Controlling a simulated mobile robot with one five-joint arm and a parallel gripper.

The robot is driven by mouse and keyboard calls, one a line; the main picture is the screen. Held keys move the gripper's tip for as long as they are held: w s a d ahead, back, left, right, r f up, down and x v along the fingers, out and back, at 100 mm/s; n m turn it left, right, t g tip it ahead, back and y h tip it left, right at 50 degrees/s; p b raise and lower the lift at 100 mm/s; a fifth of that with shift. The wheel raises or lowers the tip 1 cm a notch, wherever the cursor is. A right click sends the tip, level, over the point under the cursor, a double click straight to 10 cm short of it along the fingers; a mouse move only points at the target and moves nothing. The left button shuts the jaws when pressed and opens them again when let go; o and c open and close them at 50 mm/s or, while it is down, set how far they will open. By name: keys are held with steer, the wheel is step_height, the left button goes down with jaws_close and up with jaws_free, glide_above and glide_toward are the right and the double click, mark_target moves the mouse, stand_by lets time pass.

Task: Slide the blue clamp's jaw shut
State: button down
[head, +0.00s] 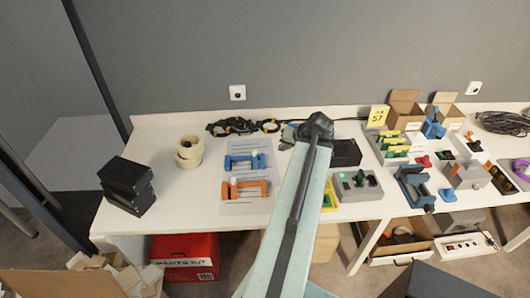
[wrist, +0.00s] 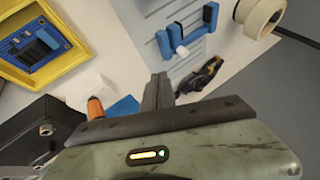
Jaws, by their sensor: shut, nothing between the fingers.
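The blue clamp (head: 245,162) lies on a grey lined sheet (head: 262,205) on the white table, above an orange clamp (head: 245,189) in the head view. The blue clamp also shows at the top of the wrist view (wrist: 191,36), with upright blue blocks, a gap between them and a small white part near one end. My gripper (head: 317,122) is at the far end of my arm, to the right of the clamp in the head view and apart from it. In the wrist view my gripper's fingers (wrist: 158,90) are together and empty, short of the clamp.
Tape rolls (head: 189,152) and black boxes (head: 127,184) stand left of the sheet. A black cable with yellow parts (head: 240,127) lies behind it. A grey switch box (head: 357,186) and a blue vise-like device (head: 415,188) are to the right. The table is bare around the sheet's left side.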

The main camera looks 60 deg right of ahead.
steer(key=b, duration=0.8)
glide_toward(263, 158)
steer(key=d+f, duration=0.1)
steer(key=w+d+f, duration=0.1)
steer(key=f, duration=0.1)
steer(key=d+f, duration=0.1)
steer(key=f, duration=0.1)
steer(key=shift+w, duration=0.35)
steer(key=w, duration=0.1)
steer(key=w+a, duration=0.1)
steer(key=w, duration=0.1)
steer(key=shift+w+r, duration=0.15)
steer(key=shift+r, duration=0.1)
steer(key=shift+w+a, duration=0.15)
steer(key=shift+w, duration=0.25)
